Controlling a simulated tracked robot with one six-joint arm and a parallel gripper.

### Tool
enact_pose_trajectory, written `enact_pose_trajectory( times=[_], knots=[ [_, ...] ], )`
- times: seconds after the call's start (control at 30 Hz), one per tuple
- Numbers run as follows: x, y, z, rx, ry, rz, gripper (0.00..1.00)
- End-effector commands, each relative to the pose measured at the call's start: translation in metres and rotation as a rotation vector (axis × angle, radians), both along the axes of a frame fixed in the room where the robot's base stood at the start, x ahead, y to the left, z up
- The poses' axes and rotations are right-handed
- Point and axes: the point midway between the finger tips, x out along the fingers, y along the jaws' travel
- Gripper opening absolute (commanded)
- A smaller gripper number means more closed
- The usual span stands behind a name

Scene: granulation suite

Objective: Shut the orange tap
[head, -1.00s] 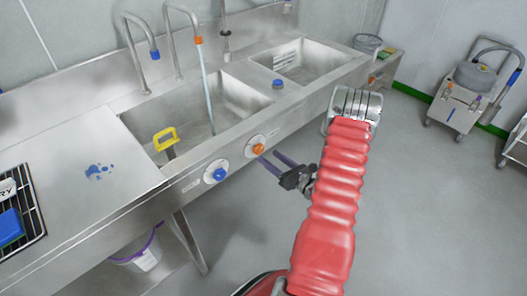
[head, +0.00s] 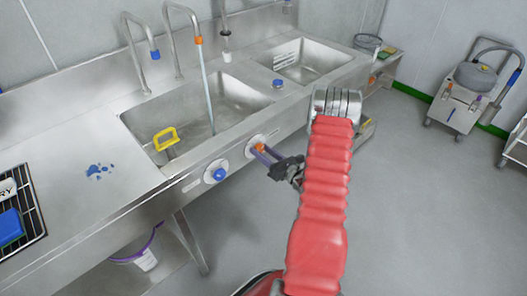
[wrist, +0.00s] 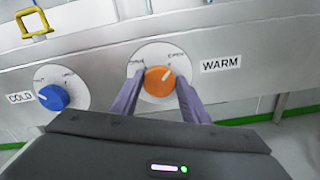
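The orange tap knob (wrist: 160,81) sits on a round white dial on the sink front, beside a WARM label (wrist: 220,64). Its white pointer line slants up to the right. My gripper (wrist: 157,90) is open, with one purple finger on each side of the knob; I cannot tell whether they touch it. In the head view my gripper (head: 262,151) is at the dial and partly covers the orange knob (head: 259,148). Water runs from the orange-tipped spout (head: 198,40) into the left basin.
A blue knob (head: 219,174) with a COLD label (wrist: 20,98) is left of the orange one. A yellow-handled tool (head: 166,138) stands in the left basin (head: 238,97). The floor right of the sink is clear near me.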

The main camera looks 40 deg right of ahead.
Motion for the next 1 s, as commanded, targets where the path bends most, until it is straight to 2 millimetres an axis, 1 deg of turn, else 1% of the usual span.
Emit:
enact_pose_trajectory(
  times=[0.03,0.07,0.33,0.37,0.43,0.73,1.0],
  knots=[
    [-0.0001,0.0,0.0,0.0,0.0,0.0,0.38],
    [-0.0001,0.0,0.0,0.0,0.0,0.0,0.36],
    [-0.0003,-0.0003,0.0,0.0,0.0,-0.001,0.17],
    [-0.0002,-0.0092,0.0002,-0.003,-0.001,-0.001,0.16],
    [-0.0003,-0.0044,-0.0001,-0.002,0.001,-0.002,0.16],
    [-0.0006,-0.0025,0.0001,-0.05,-0.001,-0.006,0.16],
    [-0.0008,-0.002,0.0003,-0.198,-0.005,-0.006,0.16]
  ],
)
